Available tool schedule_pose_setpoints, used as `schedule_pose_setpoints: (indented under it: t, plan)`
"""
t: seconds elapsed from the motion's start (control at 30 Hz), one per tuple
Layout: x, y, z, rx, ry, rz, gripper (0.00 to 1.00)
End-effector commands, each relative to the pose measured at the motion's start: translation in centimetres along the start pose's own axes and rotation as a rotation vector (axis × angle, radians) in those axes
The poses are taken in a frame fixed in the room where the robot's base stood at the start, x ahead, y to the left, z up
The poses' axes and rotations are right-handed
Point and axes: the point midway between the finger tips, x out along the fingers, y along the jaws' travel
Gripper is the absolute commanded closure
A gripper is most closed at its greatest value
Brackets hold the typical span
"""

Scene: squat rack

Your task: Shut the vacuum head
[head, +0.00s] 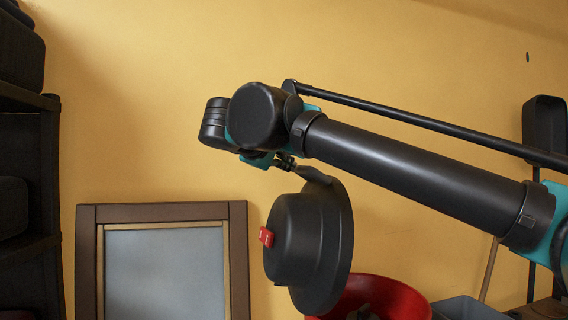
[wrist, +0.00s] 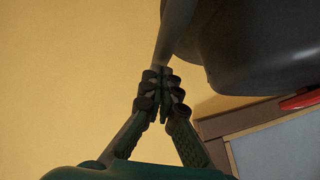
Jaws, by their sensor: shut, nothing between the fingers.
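The vacuum head (head: 300,235) is a dark, round lid with a flared rim and a red latch (head: 266,237) on its side. It stands open, tipped up on edge above the red vacuum drum (head: 385,295). My gripper (head: 287,162) is at the head's upper edge, by a dark tab on the rim. In the wrist view my gripper (wrist: 161,78) has its fingertips together, close to the thin edge of the head (wrist: 262,45); whether they touch it I cannot tell. The head's hinge is hidden.
A brown framed panel (head: 240,260) leans at the wall on the left. Dark shelves (head: 45,190) stand at the far left. A grey bin (head: 470,308) sits right of the drum. The yellow wall behind is clear above the panel.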

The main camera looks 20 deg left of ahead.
Motion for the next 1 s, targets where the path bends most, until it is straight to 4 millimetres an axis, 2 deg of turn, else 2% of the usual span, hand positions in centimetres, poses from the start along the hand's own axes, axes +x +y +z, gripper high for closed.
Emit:
schedule_pose_setpoints:
  t: [0.27,0.47,0.67,1.0]
  plan:
    - [0.2,0.2,0.2,0.005,0.0,-0.006,1.0]
    - [1.4,1.1,1.4,0.04,-0.002,-0.038,1.0]
    - [3.8,2.7,3.9,0.108,-0.004,-0.105,1.0]
    - [8.9,4.7,9.0,0.25,-0.006,-0.241,1.0]
